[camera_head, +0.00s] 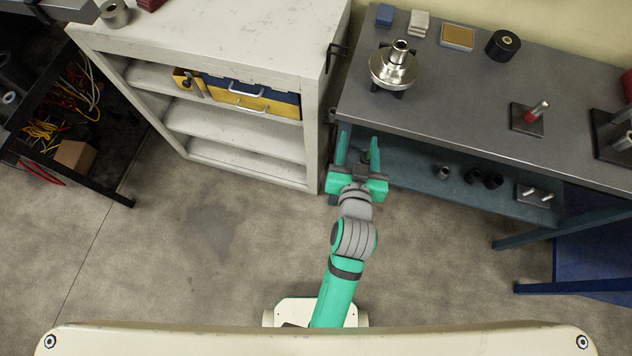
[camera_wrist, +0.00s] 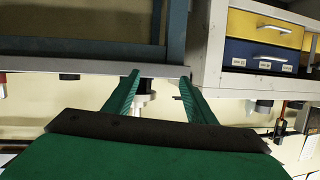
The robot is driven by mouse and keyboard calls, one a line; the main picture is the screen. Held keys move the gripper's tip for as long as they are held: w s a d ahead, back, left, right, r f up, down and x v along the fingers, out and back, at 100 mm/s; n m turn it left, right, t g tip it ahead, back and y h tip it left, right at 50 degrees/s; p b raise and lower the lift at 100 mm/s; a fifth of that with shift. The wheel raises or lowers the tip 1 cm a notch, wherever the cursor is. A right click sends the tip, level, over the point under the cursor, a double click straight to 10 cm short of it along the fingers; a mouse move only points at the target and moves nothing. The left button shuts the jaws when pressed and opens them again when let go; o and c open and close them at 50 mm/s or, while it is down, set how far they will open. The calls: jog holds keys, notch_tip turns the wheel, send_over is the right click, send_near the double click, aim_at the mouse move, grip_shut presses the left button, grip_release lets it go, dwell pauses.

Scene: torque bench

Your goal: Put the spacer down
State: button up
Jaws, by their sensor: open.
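My gripper (camera_head: 359,138) is open, at the front left corner of the grey bench (camera_head: 450,112), beside the white cabinet. I see no part held between its fingers. The wrist view, which looks upside down, shows the two green fingers (camera_wrist: 157,78) apart, with a pale metal part (camera_wrist: 145,100) beyond them. A silver flanged hub (camera_head: 393,68) with an upright shaft stands on the bench, beyond my gripper. I cannot tell which part is the spacer.
The white cabinet (camera_head: 230,45) stands left of my gripper, with yellow and blue drawers (camera_head: 250,97). A grey ring (camera_head: 115,14) is on its top. A black cylinder (camera_head: 503,44) and a post with a red collar (camera_head: 530,116) stand on the bench. The floor in front is clear.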

jog(key=s+a+f, duration=0.1)
jog(key=s+a, duration=0.2)
jog(key=s, duration=0.5)
jog(key=s+a+f+n+y, duration=0.1)
jog(key=s+a, duration=0.3)
jog(key=s, duration=0.5)
jog(key=s+a+f+n+t+y, duration=0.1)
jog(key=s+a, duration=0.2)
jog(key=s, duration=0.6)
jog(key=shift+a+f, duration=0.15)
jog(key=shift+f, duration=0.2)
